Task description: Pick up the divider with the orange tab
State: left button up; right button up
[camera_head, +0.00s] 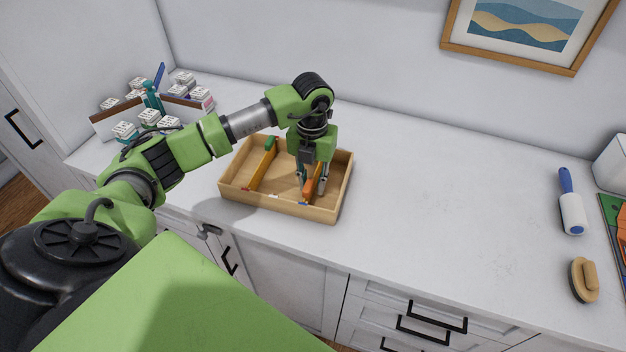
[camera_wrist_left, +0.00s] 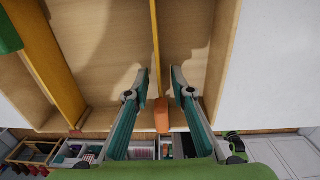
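The divider with the orange tab (camera_head: 308,187) stands in the right part of a shallow wooden tray (camera_head: 290,208) on the white counter. In the left wrist view its thin wooden edge (camera_wrist_left: 155,45) runs between my fingers, with the orange tab (camera_wrist_left: 162,116) at its lower end. My left gripper (camera_head: 312,188) points down into the tray. Its fingertips (camera_wrist_left: 159,78) are open on either side of the divider, with gaps visible. A second divider (camera_head: 261,167) with a green tab (camera_head: 270,143) stands further left in the tray. My right gripper is not in view.
A rack of several white-capped bottles (camera_head: 125,131) stands at the counter's left end. A blue-handled lint roller (camera_head: 572,212) and a wooden brush (camera_head: 584,280) lie at the right. The counter between the tray and the roller is clear.

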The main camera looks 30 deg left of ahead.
pick_arm(q)
grip_shut()
